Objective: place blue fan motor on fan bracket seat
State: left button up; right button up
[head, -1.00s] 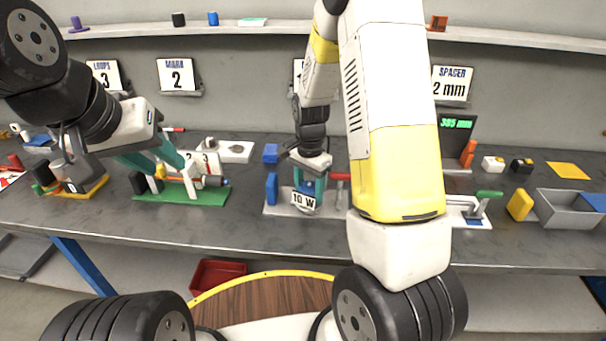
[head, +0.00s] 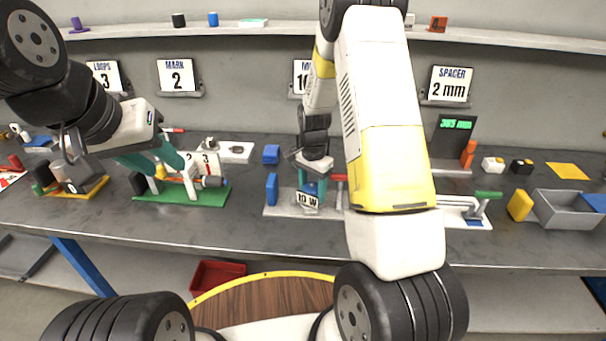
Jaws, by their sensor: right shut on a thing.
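My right gripper (head: 312,186) is over the light grey plate (head: 276,210) at the middle of the bench, pointing down. Its teal fingers are shut on a small blue part (head: 309,187), which looks like the blue fan motor and is mostly hidden by the fingers. A "10 W" label (head: 307,199) shows just below the blue part, in front of it. An upright blue block (head: 272,188) stands at the plate's left end. I cannot tell whether the held part touches the seat. My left gripper (head: 158,164) has teal fingers apart and looks empty, above the green plate fixture.
The green plate (head: 172,197) carries white posts and a number card. Another blue block (head: 271,153) lies behind the grey plate. My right arm hides part of the bench.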

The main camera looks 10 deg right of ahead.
aim_at(312, 187)
jog(key=o, duration=1.6)
notch_tip(312, 187, up, 12)
jog(key=s+r+n+t+y, duration=0.1)
jog(key=s+r+n+t, duration=0.25)
jog(key=s+r, duration=0.75)
jog(key=s+r+n+t, duration=0.1)
jog(key=s+r+n, duration=0.1)
jog(key=s, duration=0.2)
jog(key=s+a+r+n, duration=0.1)
jog(key=s+r+n, duration=0.2)
jog(key=s, duration=0.2)
jog(key=s+a+r+n+t+y, duration=0.1)
jog(key=s+r+n, duration=0.1)
jog(key=s+r, duration=0.1)
jog(key=shift+s+a+t, duration=0.1)
jog(key=shift+s+t, duration=0.25)
jog(key=shift+s, duration=0.3)
